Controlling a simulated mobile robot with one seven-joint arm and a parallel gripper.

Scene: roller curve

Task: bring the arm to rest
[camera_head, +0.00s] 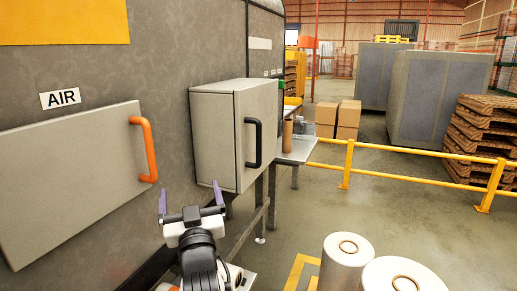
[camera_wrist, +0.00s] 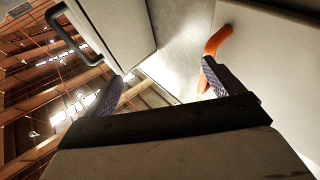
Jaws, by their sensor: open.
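My gripper (camera_head: 190,197) is open and empty, with its two purple fingers spread and pointing up in the head view. It is in front of the grey machine wall, below and between an orange handle (camera_head: 145,149) and a grey box cabinet (camera_head: 230,135) with a black handle (camera_head: 253,142). In the wrist view my gripper (camera_wrist: 165,85) also has its fingers apart with nothing between them. The orange handle (camera_wrist: 214,45) shows beyond the right finger there, and the cabinet (camera_wrist: 120,25) is at upper left. Whether a finger touches anything is hard to tell.
A flat panel (camera_head: 75,180) marked AIR above it carries the orange handle. A small metal table (camera_head: 297,150) stands beyond the cabinet. Two wrapped rolls (camera_head: 345,265) stand at the lower right. A yellow rail (camera_head: 410,180) crosses the right side. Open floor lies between.

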